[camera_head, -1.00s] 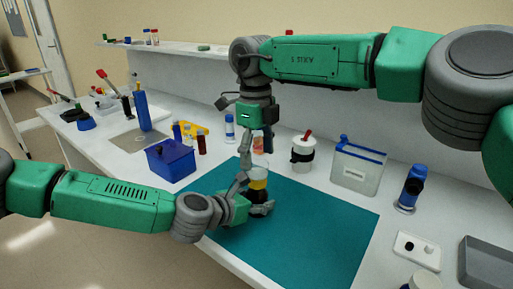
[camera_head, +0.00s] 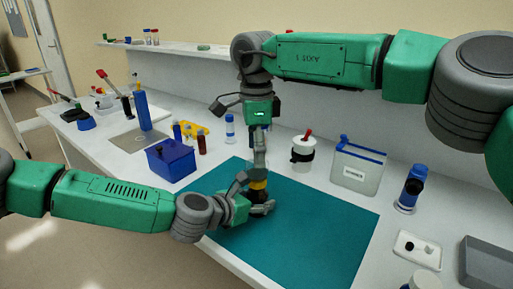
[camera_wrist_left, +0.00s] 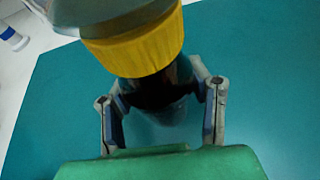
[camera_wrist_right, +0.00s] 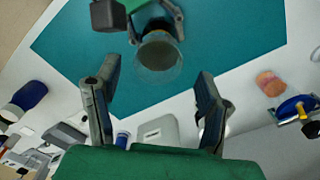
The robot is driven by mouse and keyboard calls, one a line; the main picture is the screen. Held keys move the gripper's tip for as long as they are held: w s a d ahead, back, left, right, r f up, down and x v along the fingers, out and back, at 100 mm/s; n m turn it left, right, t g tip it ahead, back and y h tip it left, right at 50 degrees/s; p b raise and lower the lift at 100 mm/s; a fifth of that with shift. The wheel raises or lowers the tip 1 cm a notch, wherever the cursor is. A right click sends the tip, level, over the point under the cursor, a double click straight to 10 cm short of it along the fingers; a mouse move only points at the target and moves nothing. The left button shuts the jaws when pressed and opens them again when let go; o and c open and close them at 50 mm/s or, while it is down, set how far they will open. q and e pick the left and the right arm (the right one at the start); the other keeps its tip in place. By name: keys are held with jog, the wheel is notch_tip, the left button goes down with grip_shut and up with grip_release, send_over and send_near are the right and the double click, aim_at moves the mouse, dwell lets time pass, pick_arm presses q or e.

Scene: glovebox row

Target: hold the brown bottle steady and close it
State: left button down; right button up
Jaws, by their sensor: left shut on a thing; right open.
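The brown bottle (camera_wrist_left: 157,92) looks dark and stands upright on the teal mat (camera_head: 315,225). My left gripper (camera_head: 260,205) is shut around its body from the side. On top is a yellow ribbed collar (camera_wrist_left: 138,45) with a clear, cup-like part (camera_wrist_left: 110,10) above it. In the right wrist view the round clear top (camera_wrist_right: 158,62) shows from above, beyond my fingers. My right gripper (camera_head: 260,158) is open and points down just above the bottle. Whether it touches the clear part cannot be told. My left fingers hide the bottle's lower part in the head view.
A blue box (camera_head: 171,160) stands left of the mat. A white jar with a black band (camera_head: 302,153) and a clear bin with a blue rim (camera_head: 358,167) stand behind it. A blue-capped bottle (camera_head: 410,188) and a white tray (camera_head: 417,250) are at the right. The mat's right part is clear.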

aim_at(256, 177)
pick_arm(q)
jog(key=shift+f, duration=0.1)
pick_arm(e)
notch_tip(256, 177, down, 7)
jog(key=shift+f, duration=0.2)
jog(key=c, duration=1.4)
pick_arm(q)
jog(key=shift+s, duration=0.1)
pick_arm(e)
jog(key=m, duration=0.5)
jog(key=o, duration=1.3)
